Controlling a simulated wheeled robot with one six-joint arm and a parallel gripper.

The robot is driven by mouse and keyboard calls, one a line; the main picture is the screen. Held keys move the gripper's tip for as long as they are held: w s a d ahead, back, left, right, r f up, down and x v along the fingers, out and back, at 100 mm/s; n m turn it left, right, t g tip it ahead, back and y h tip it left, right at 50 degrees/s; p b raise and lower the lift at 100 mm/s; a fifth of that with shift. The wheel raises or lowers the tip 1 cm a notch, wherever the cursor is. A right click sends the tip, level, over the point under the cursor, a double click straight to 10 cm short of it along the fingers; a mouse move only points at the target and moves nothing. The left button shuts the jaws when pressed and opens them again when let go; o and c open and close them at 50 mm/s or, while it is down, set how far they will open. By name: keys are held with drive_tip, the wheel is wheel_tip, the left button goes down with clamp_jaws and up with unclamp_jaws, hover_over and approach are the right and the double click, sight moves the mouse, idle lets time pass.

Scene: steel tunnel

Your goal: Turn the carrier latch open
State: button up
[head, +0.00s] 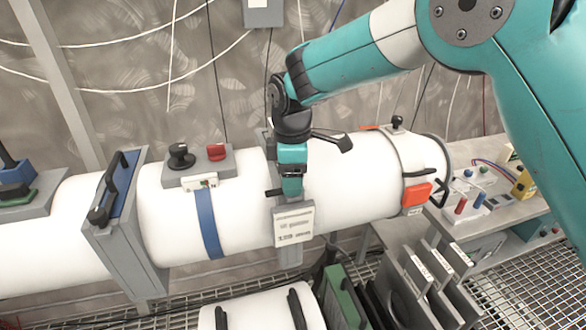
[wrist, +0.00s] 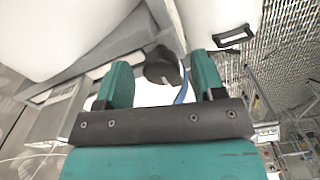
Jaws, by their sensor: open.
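My gripper (head: 291,188) points down at the grey bracket around the middle of the white pipe, just above a grey label plate (head: 293,226). In the wrist view my gripper (wrist: 162,78) is open, its two teal fingers apart. A dark rounded knob (wrist: 163,66) shows between the fingers; it may be the carrier latch. I cannot tell whether the fingers touch it. In the head view my gripper mostly hides this spot; only a short black piece (head: 274,192) shows to its left. The latch's angle cannot be told.
The white pipe (head: 345,190) runs across the view. A grey box with a black knob and a red button (head: 216,152) sits left of my gripper. An orange block (head: 416,194) is on the pipe's right end. Grey slotted plates (head: 423,262) stand at lower right.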

wheel_tip(320, 180, up, 17)
drive_tip(key=b, duration=0.3)
drive_tip(key=shift+r, duration=0.2)
